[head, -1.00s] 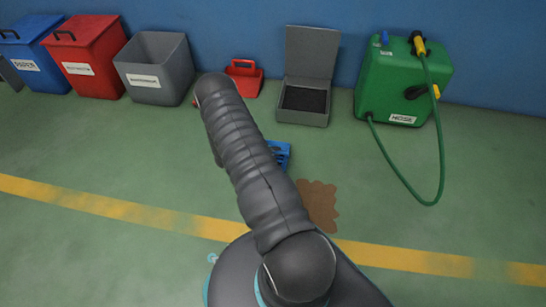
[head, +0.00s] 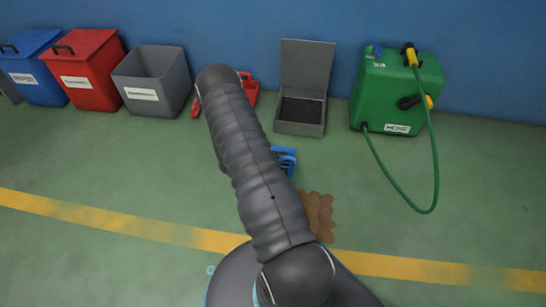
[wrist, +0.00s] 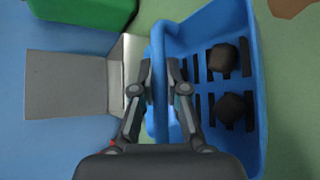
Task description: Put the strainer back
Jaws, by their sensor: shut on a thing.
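The blue strainer (head: 286,160) has a slotted bottom and a hoop handle. In the head view my arm hides part of it. In the wrist view the strainer (wrist: 215,22) fills the right half, with two dark lumps (wrist: 223,57) lying on its slots. My gripper (wrist: 162,82) is shut on the strainer's handle, one finger on each side. In the head view my gripper is hidden behind the arm. I cannot tell whether the strainer touches the floor.
An open grey box (head: 300,128) with dark contents stands by the wall. Right of it is the green hose unit (head: 395,95) with its looped hose. Grey (head: 152,103), red (head: 88,95) and blue (head: 35,85) bins stand left. A red object (head: 250,95) is partly hidden. A brown patch (head: 318,215) marks the floor.

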